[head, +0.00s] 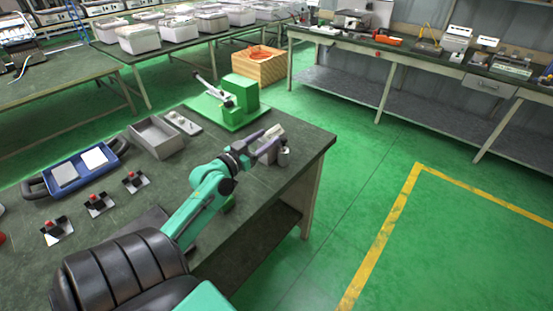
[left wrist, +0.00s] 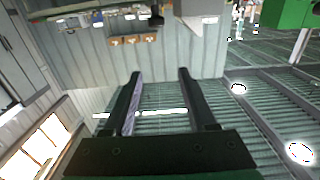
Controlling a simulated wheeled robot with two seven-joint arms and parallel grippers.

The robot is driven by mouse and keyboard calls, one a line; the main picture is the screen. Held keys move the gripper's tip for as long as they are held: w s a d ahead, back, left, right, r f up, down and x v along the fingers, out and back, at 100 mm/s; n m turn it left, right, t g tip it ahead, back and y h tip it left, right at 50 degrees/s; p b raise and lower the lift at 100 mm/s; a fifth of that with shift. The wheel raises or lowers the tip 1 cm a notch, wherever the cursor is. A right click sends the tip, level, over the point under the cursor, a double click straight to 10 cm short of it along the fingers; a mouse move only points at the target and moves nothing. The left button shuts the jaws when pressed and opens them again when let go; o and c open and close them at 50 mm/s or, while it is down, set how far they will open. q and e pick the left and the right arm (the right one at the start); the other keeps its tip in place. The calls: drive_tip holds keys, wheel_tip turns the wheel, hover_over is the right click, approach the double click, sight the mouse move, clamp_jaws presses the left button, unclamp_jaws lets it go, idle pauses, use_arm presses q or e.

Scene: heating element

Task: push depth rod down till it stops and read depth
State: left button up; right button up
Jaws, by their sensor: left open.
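My left gripper (head: 266,139) is at the far right corner of the green-topped bench, its jaws apart. In the left wrist view its two fingers (left wrist: 159,76) stand open with nothing between them. A pale grey object (head: 275,131) and a small metal cylinder (head: 284,156) show right beside the fingers, partly hidden by them; I cannot tell whether they touch. I cannot make out a depth rod or a depth reading. A green fixture (head: 240,90) with a white lever arm stands on a green plate behind the gripper. My right gripper does not show.
A grey open tray (head: 156,137) and a grey block (head: 182,122) lie left of the fixture. A blue-framed device (head: 75,170) and several small red-topped switches (head: 98,203) are at the left. Green floor to the right is clear.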

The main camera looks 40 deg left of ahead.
use_arm(q)
drive_tip(key=s+d+f+m+g+h, duration=0.1)
drive_tip(key=s+d+f+g, duration=0.25)
drive_tip(key=d+f, duration=0.4)
drive_tip(key=s+d+f+m+g+h, duration=0.1)
drive_tip(key=s+d+f+g+h, duration=0.2)
drive_tip(key=d+f, duration=0.4)
drive_tip(key=s+f+g+y, duration=0.1)
drive_tip(key=s+f+g, duration=0.1)
drive_tip(key=f, duration=0.4)
drive_tip(key=s+f+g+y, duration=0.1)
drive_tip(key=s+f+g, duration=0.1)
drive_tip(key=f, duration=0.5)
drive_tip(key=shift+s+a+g+b, duration=0.15)
drive_tip(key=shift+s+g+b, duration=0.15)
drive_tip(key=shift+g, duration=0.05)
